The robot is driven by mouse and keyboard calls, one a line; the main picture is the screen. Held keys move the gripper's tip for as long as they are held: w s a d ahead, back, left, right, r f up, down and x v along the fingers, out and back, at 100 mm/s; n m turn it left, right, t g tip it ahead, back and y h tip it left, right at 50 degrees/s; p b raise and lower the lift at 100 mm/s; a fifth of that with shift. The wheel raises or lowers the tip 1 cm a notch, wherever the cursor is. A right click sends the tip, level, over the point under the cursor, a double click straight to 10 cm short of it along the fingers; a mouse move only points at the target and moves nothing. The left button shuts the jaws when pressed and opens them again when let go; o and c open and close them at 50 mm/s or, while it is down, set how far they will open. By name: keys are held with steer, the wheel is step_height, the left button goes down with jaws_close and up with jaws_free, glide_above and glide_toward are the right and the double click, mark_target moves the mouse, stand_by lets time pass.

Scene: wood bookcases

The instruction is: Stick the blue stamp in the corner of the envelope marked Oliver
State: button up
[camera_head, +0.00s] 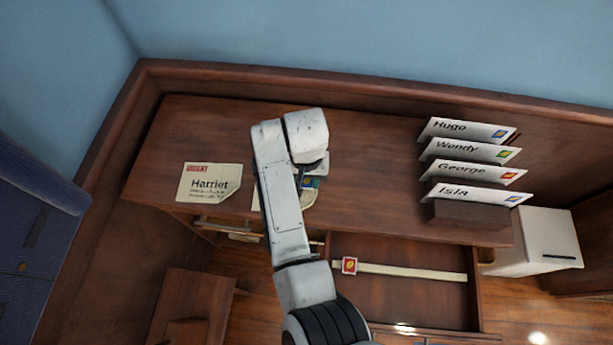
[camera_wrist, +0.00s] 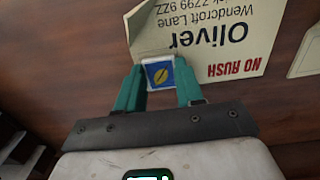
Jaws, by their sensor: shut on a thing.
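The blue stamp (camera_wrist: 160,75), with a white border and a yellow leaf-like mark, is held between the teal fingertips of my gripper (camera_wrist: 161,84). In the wrist view it overlaps a corner of the cream envelope marked Oliver (camera_wrist: 225,55), which also reads NO RUSH. I cannot tell whether the stamp touches the paper. In the head view my arm covers most of this envelope (camera_head: 299,202), and a bit of blue (camera_head: 312,184) shows beside my gripper.
An envelope marked Harriet (camera_head: 208,183) lies flat to the left on the desk (camera_head: 375,160). Several stamped envelopes stand in a dark rack (camera_head: 470,215) at right. An open drawer (camera_head: 400,300) holds a pale strip (camera_head: 415,272) with a red stamp (camera_head: 349,265).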

mark_target(307, 183)
steer(key=o, duration=1.5)
steer(key=shift+r, duration=0.15)
steer(key=shift+r+p, duration=1.1)
steer(key=shift+p, duration=0.15)
steer(key=shift+r, duration=2.3)
